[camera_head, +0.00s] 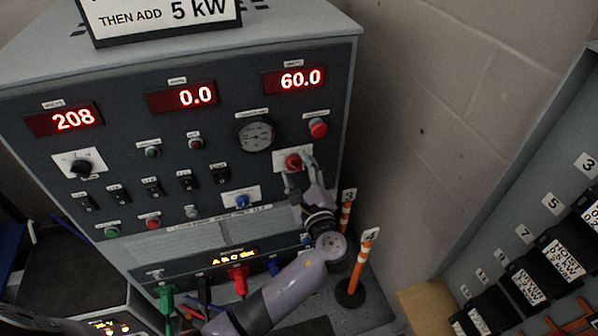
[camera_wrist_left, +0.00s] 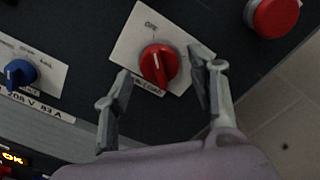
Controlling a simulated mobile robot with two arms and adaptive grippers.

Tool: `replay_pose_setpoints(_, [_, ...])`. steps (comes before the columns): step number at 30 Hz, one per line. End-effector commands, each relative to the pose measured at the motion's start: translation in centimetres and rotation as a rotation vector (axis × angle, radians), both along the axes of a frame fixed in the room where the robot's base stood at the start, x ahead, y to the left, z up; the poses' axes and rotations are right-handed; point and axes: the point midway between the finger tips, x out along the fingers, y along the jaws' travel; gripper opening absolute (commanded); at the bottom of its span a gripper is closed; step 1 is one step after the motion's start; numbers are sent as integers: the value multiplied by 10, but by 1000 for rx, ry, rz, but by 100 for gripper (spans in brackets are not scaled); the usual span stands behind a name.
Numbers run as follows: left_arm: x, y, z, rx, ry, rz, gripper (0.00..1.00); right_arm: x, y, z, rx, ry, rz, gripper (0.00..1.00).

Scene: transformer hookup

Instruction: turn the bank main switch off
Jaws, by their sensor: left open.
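The red rotary switch (camera_head: 293,161) sits on a white label plate at the right of the grey cabinet's dark panel. My left gripper (camera_head: 298,172) is at this switch. In the left wrist view its open fingers (camera_wrist_left: 166,88) stand on either side of the knob's lower part, with gaps showing; I cannot tell whether either finger touches it. My right gripper is not in view.
A red mushroom button (camera_head: 318,128) is close above right of the switch. A blue knob (camera_head: 241,201) is lower left. Displays read 208, 0.0 and 60.0. Orange-striped posts (camera_head: 358,268) stand beside the cabinet. Coloured cable plugs (camera_head: 238,281) stick out below. A breaker rack (camera_head: 530,265) stands at right.

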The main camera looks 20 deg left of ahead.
Motion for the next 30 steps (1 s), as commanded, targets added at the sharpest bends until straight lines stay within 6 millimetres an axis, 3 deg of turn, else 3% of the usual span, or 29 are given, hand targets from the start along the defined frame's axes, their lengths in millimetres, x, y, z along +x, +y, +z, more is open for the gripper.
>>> replay_pose_setpoints(11, [-7,-6,0,0,1,-2,53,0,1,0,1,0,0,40])
replay_pose_setpoints(24, [-79,-54,-1,-1,3,-1,53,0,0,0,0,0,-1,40])
replay_pose_setpoints(30, [-97,-66,0,-1,1,0,53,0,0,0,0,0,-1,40])
